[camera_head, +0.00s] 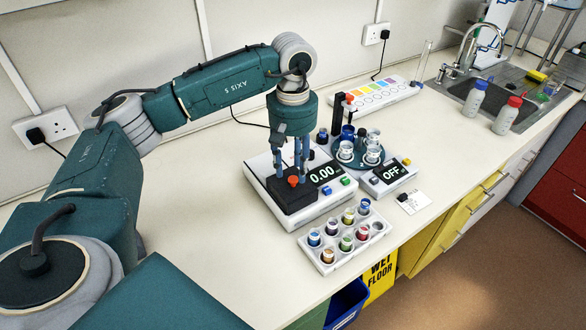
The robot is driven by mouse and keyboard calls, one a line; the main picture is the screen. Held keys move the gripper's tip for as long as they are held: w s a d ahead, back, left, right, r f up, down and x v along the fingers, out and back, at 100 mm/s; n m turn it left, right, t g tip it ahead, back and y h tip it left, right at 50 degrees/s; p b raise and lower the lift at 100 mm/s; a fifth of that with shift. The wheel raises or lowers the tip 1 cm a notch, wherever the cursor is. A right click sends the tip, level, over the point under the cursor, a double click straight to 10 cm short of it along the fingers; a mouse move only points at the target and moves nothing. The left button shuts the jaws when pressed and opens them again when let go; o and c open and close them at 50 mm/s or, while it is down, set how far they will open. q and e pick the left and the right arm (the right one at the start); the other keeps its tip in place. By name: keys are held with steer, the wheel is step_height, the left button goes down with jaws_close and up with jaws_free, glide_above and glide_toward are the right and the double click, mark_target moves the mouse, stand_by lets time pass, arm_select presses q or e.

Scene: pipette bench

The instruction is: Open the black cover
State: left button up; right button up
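The black cover (283,198) is a low dark box with a red knob (293,180) on top. It sits on the left part of a white balance (320,204) whose display reads 0.00. My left gripper (291,170) points down right over the cover, with its fingers apart and the red knob low between or just in front of them. I cannot tell whether the fingers touch the knob. The cover looks flat and closed, and what lies under it is hidden. My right gripper is not in view.
A white rack of small coloured vials (329,254) stands in front of the balance near the counter edge. A unit reading OFF (384,177) and a round teal tray with glass vessels (374,163) stand to the right. Bottles (474,97) stand by the sink.

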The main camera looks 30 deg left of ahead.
mark_target(291, 185)
arm_select(q)
step_height(291, 185, down, 2)
steer(key=shift+f, duration=0.35)
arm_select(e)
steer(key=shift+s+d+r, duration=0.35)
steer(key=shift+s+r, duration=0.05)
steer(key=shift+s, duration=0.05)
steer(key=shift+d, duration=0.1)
